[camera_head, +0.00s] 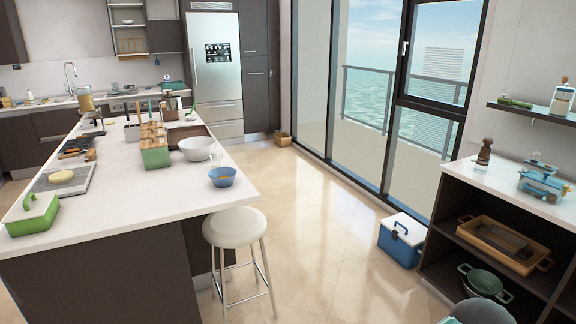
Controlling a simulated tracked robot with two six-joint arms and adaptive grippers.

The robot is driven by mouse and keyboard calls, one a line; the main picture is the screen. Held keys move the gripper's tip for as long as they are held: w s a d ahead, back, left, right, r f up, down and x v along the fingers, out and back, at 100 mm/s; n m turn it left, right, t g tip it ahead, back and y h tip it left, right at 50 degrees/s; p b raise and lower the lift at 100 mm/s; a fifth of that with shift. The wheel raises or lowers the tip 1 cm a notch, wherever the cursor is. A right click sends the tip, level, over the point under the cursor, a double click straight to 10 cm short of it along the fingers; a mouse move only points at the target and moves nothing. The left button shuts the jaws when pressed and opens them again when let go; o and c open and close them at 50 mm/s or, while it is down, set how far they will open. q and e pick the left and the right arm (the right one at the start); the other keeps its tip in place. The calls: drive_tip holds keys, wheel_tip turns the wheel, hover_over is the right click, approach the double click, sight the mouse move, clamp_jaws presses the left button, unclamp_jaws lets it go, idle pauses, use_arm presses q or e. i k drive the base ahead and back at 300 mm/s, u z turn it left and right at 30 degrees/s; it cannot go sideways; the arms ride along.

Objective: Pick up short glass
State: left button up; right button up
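A small clear glass (216,160) appears to stand on the white island counter (120,212), between the white bowl (196,149) and the blue bowl (222,177). It is faint and small, so its exact height is hard to tell. Another clear, glass-like shape (481,168) shows at the base of the brown pepper mill (485,152) on the right counter; I cannot tell whether it is a separate glass. Neither of my grippers shows in the head view.
A white round stool (234,228) stands against the island's right side. A blue cooler with a white lid (402,239) sits on the floor by the right shelf unit (440,243). The tiled floor between them is clear.

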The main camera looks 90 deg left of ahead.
sight(216, 160)
drive_tip(key=z, duration=0.15)
drive_tip(key=i, duration=1.05)
drive_tip(key=u, duration=1.7)
drive_tip(key=i, duration=0.3)
drive_tip(key=u, duration=2.65)
drive_tip(key=k, duration=0.55)
drive_tip(key=u, duration=0.35)
drive_tip(key=i, duration=1.6)
drive_tip(key=z, duration=0.4)
